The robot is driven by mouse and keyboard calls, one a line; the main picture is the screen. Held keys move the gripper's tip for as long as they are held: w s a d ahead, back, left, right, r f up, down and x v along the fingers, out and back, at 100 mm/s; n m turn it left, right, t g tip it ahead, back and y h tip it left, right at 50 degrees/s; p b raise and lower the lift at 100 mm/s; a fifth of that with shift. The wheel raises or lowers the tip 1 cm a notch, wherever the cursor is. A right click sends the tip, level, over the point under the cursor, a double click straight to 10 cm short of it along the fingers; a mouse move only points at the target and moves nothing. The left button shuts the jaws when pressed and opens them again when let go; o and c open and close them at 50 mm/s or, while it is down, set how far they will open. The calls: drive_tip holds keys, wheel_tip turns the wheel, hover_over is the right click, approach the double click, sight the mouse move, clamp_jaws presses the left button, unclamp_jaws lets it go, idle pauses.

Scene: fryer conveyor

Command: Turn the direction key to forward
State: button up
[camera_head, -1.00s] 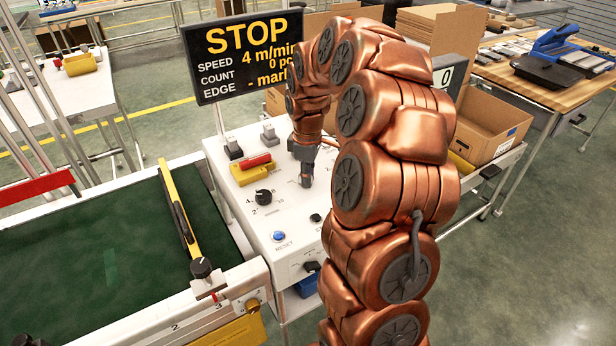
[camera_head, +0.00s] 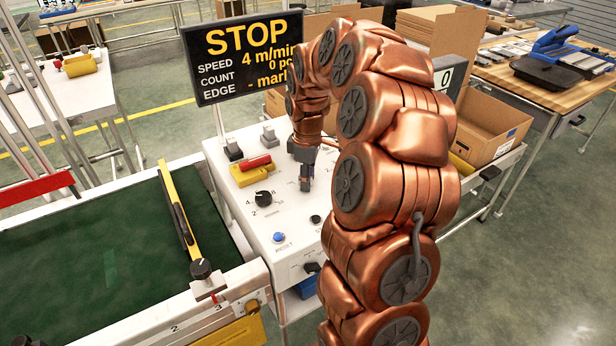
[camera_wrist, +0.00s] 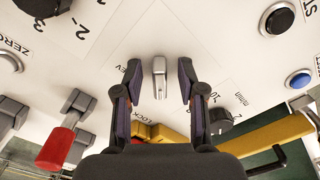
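The direction key is a small silver metal key (camera_wrist: 159,78) on the white control panel (camera_head: 238,205). In the wrist view it stands between the two fingers of my gripper (camera_wrist: 159,66), with a visible gap on each side. The fingers are open, and I see no contact with the key. Lettering ending in "EV" shows on the panel left of the key; the forward mark is not readable. In the head view my gripper (camera_head: 306,183) points down at the panel, and the key is hidden there.
A black speed dial (camera_head: 263,198), a blue reset button (camera_head: 279,237) and a red-handled yellow block (camera_head: 255,170) are on the panel. The display (camera_head: 245,55) behind reads STOP. A green conveyor belt (camera_head: 100,270) lies to the left, and a cardboard box (camera_head: 490,130) at right.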

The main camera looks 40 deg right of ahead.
wheel_tip(320, 180, up, 12)
idle(0.7)
idle(0.4)
